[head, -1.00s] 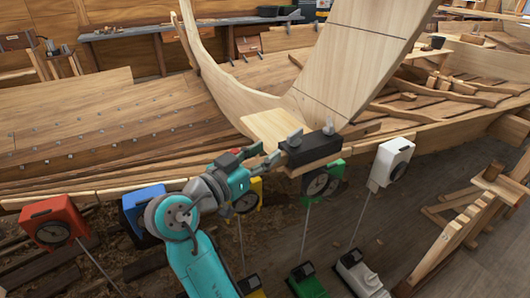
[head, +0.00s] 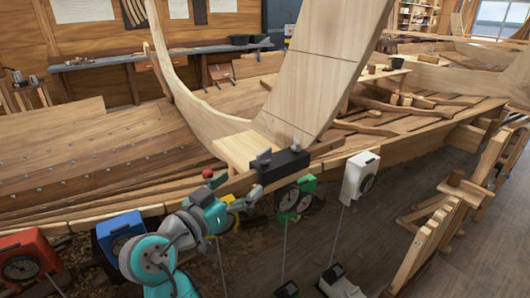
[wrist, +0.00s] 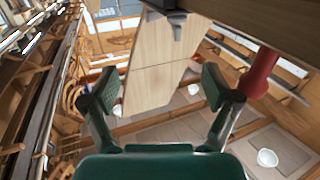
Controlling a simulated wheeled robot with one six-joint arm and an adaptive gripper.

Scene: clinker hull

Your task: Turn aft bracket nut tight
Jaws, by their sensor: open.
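A black bracket block (head: 281,164) sits at the foot of the broad upright plank, with two grey wing-shaped nuts on top, a left one (head: 264,157) and a right one (head: 295,146). Which is the aft nut I cannot tell. My gripper (head: 255,194) is just below and left of the block's left end. In the wrist view my gripper (wrist: 160,88) is open, with nothing between its fingertips. A grey nut (wrist: 178,27) shows there beyond the fingers, at the top edge beside a dark block (wrist: 163,4).
Red (head: 27,257), blue (head: 119,234), green (head: 295,198) and white (head: 361,176) dial boxes line the hull's near edge; a yellow one is partly behind my arm. A red post (wrist: 260,72) is right of my fingers. A wooden stand (head: 450,215) is at right, with bare floor nearby.

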